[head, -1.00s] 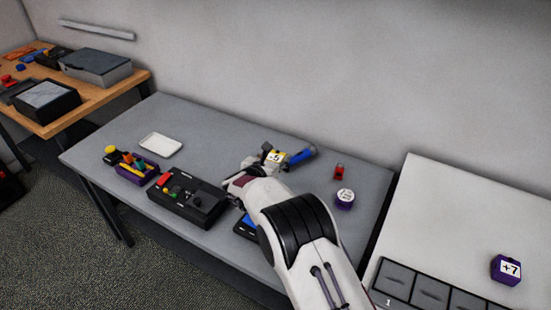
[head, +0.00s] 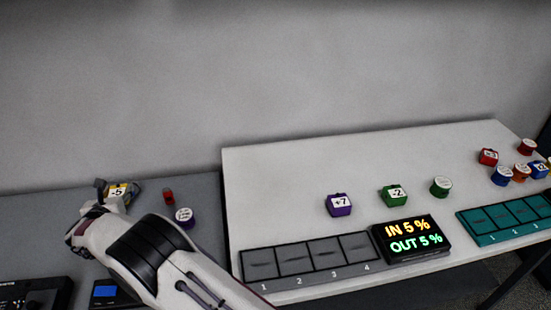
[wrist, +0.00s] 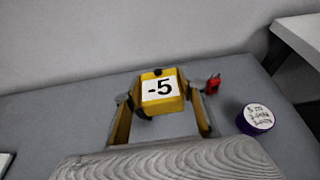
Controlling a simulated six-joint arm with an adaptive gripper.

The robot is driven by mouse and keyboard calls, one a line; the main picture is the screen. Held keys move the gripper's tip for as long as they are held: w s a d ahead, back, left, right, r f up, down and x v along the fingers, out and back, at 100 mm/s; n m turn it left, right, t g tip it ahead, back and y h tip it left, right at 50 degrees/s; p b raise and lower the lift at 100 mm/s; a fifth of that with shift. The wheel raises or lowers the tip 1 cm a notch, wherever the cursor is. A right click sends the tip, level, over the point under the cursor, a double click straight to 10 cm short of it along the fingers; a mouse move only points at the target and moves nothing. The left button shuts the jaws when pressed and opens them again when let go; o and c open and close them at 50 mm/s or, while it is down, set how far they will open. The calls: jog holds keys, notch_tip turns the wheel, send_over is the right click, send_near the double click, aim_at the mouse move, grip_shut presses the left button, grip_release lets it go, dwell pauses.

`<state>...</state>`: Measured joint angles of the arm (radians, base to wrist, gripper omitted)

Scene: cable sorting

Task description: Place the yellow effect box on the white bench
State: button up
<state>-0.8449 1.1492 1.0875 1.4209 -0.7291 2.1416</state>
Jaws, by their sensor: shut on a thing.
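The yellow effect box (head: 118,190) with a white "-5" label is held in my gripper (head: 112,194) over the grey table at the left of the head view. In the wrist view the box (wrist: 162,90) sits between the two fingers of my gripper (wrist: 160,106), label facing the camera. My gripper is shut on it. The white bench (head: 290,165) stands to the right of the grey table, and its corner (wrist: 303,34) shows at the upper right of the wrist view.
On the bench are a purple "+7" box (head: 340,205), a green "-2" box (head: 394,196), a grey numbered tray (head: 310,278), a display (head: 411,238) and a teal tray (head: 505,222). A red piece (head: 168,196) and a purple round container (head: 184,217) lie on the grey table.

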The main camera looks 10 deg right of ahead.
jog(key=w+d+r+m+g+h, duration=0.1)
jog(key=w+d+r+m+h, duration=0.15)
jog(key=d, duration=0.95)
jog(key=w+d+r+m+g+h, duration=0.1)
jog(key=w+d+r+m+h, duration=0.2)
jog(key=d, duration=0.8)
jog(key=w+d+r+m+g+h, duration=0.1)
jog(key=d+m+h, duration=0.25)
jog(key=d, duration=0.85)
jog(key=s+d+r+m+g+h, duration=0.1)
jog(key=s+d+m+g+h, duration=0.2)
jog(key=s+d, duration=0.45)
jog(key=s+d+r+m+g+h, duration=0.15)
jog(key=s+d+m+g, duration=0.3)
jog(key=d, duration=0.65)
jog(key=s+d+m+g, duration=0.1)
jog(key=s+m+g, duration=0.1)
jog(key=s, duration=0.6)
jog(key=shift+d+f+g+h, duration=0.2)
jog(key=shift+d+g+h, duration=0.15)
jog(key=shift+d+g, duration=0.1)
jog(key=shift+a+f, duration=0.1)
jog(key=shift+f, duration=3.05)
